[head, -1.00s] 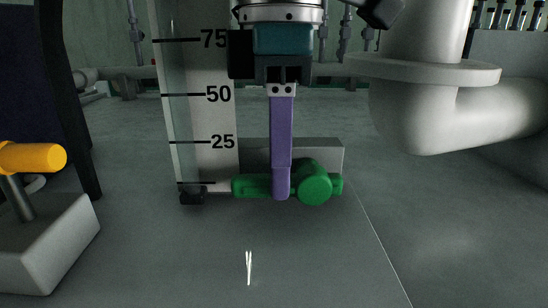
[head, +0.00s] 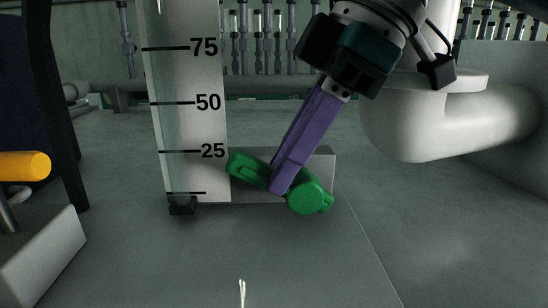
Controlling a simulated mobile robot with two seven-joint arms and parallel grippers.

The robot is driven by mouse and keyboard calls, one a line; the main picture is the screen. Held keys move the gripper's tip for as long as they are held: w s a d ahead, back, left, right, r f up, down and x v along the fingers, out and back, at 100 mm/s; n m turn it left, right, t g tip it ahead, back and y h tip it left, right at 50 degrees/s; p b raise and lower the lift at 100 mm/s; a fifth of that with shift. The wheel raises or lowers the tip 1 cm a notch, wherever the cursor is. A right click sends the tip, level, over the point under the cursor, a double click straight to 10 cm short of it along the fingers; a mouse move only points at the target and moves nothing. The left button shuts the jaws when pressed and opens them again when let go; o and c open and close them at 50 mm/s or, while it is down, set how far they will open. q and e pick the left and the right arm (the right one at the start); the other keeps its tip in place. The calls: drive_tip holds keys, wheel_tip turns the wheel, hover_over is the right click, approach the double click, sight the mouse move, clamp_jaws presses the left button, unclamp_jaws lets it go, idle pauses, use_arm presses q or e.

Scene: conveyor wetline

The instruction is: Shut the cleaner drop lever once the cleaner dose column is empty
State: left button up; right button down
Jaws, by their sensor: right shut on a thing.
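The cleaner drop lever (head: 247,168) is green with a round green hub at its right, in front of a grey block. It is tilted, with its left end higher than its hub. My right gripper (head: 281,186) reaches down from the upper right, tilted, with its purple fingers shut on the lever between its left end and the hub. The dose column (head: 190,125) is an upright scale marked 75, 50 and 25, just left of the lever. I see no coloured liquid in it. My left gripper is not in view.
A yellow handle (head: 24,166) on a grey stem stands over a pale block (head: 40,255) at the left. A thick white pipe (head: 410,125) bends at the right.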

drive_tip(key=c, duration=0.8)
unclamp_jaws()
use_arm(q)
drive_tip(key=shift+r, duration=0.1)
